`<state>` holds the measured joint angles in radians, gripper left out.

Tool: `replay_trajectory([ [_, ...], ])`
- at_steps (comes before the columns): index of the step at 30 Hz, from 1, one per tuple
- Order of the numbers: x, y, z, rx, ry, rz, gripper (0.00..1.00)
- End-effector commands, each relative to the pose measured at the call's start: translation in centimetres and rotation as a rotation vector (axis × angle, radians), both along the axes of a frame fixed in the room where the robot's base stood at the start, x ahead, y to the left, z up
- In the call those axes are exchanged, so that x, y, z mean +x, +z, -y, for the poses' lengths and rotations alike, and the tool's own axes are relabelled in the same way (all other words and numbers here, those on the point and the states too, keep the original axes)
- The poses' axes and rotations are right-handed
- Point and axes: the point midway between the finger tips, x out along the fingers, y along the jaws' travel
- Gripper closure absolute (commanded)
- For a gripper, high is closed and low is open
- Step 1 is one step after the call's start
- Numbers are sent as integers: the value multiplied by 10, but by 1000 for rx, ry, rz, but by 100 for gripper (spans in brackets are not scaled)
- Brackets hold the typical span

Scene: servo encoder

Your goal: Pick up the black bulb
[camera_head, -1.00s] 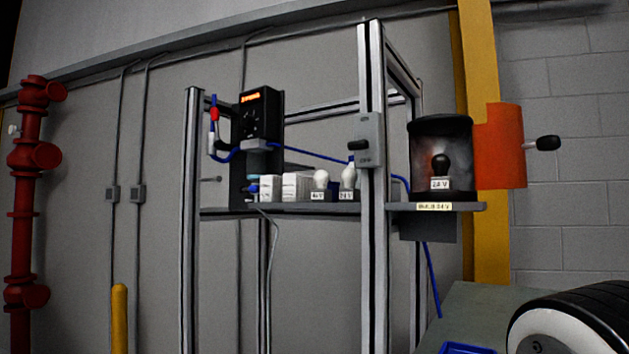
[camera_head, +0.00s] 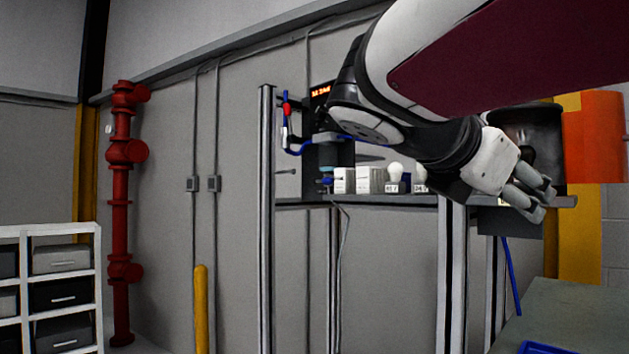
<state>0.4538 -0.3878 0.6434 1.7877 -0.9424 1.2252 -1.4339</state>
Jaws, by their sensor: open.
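The black bulb (camera_head: 527,154) stands in the dark, open-fronted shade (camera_head: 545,122) at the right end of the shelf. Only a dark upper part of it shows, behind my gripper. Its base and label are hidden. My gripper (camera_head: 545,205) is open, in front of the shade and the shelf's right end, with its fingers pointing down to the right. Nothing shows between the fingers, and the gap in depth to the bulb is hard to tell.
White bulbs (camera_head: 395,172) and white boxes (camera_head: 370,181) stand on the shelf (camera_head: 300,202) left of my gripper. An orange panel (camera_head: 594,137) is right of the shade. A green-grey table (camera_head: 570,310) with a blue tray (camera_head: 540,348) lies below.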

Motion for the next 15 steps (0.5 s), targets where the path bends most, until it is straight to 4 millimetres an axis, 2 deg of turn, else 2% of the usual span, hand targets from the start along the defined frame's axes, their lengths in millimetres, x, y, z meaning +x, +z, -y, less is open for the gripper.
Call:
replay_trajectory([
  [1, 8, 24, -3, -100, 23, -51, 53],
  [3, 16, 47, -8, -212, 49, -113, 53],
  [6, 23, 65, -16, -306, 77, -169, 53],
  [11, 28, 75, -21, -361, 95, -205, 53],
  [15, 37, 71, -6, -357, 91, -204, 53],
])
